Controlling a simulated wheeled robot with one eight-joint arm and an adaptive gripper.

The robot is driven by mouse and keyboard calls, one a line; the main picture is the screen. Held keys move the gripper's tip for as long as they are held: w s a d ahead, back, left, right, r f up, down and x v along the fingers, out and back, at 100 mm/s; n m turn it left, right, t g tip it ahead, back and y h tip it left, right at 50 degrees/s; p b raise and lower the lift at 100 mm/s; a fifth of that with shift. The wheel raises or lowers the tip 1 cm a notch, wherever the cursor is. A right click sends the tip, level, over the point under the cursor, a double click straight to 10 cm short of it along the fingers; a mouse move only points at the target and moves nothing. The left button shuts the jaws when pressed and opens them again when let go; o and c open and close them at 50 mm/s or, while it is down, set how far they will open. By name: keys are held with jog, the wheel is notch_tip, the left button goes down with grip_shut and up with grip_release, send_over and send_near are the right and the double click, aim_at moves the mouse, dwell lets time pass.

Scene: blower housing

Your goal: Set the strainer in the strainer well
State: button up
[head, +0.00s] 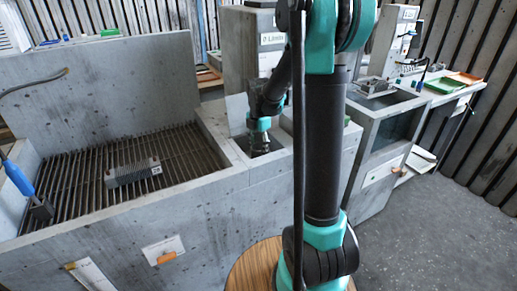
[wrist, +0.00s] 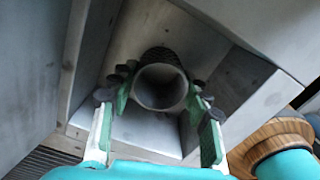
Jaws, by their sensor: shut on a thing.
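The strainer (wrist: 160,88) shows in the wrist view as a grey, round, open-mouthed tube with dark mesh on its far side. My gripper (wrist: 160,108) is shut on it, with a green finger pad at its left and right sides. The strainer is over or inside a square grey recess, the strainer well (wrist: 132,38), whose walls surround it in this view. I cannot tell whether the strainer touches the bottom. In the head view my gripper (head: 260,142) points down at the well (head: 240,146); the strainer is hidden there.
A slatted grate (head: 85,180) in a grey basin lies to the left, with a finned metal block (head: 132,173) and a blue-handled brush (head: 25,188) on it. Open floor (head: 440,215) lies to the right.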

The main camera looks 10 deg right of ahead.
jog(key=shift+f, duration=0.15)
jog(key=o, duration=1.3)
jog(key=shift+o, duration=0.2)
notch_tip(320, 180, up, 12)
